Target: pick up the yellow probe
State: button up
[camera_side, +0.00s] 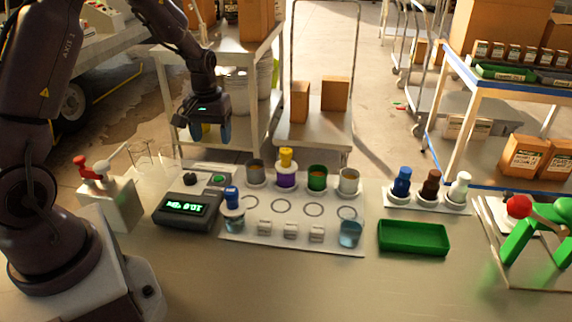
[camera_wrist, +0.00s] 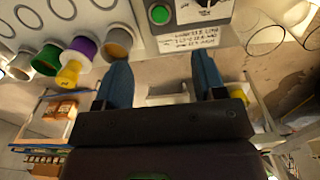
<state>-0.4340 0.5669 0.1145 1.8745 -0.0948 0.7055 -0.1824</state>
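The yellow probe (camera_side: 286,155) stands upright in the purple cup (camera_side: 286,177), in the back row of the white panel. In the wrist view the yellow probe (camera_wrist: 70,73) is left of my fingers, beside the purple cup (camera_wrist: 83,48). My gripper (camera_side: 210,134) is in the air, left of the yellow probe and higher than it in the side view. In the wrist view my gripper (camera_wrist: 161,72) has its two blue fingers wide apart with nothing held between them.
A grey cup (camera_side: 255,172) and a green cup (camera_side: 317,178) flank the purple cup closely. A display box (camera_side: 187,209) and a blue-topped piece (camera_side: 232,197) are left. A green tray (camera_side: 413,237) is right. The table front is clear.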

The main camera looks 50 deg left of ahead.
jog(key=n, duration=0.6)
send_near(286, 150)
jog(key=f, duration=0.7)
jog(key=shift+w+f, duration=0.1)
jog(key=shift+w, duration=0.3)
jog(key=f, duration=0.4)
jog(key=shift+s, duration=0.4)
jog(key=shift+f, duration=0.65)
jog(key=c, duration=0.5)
jog(key=shift+c, duration=0.6)
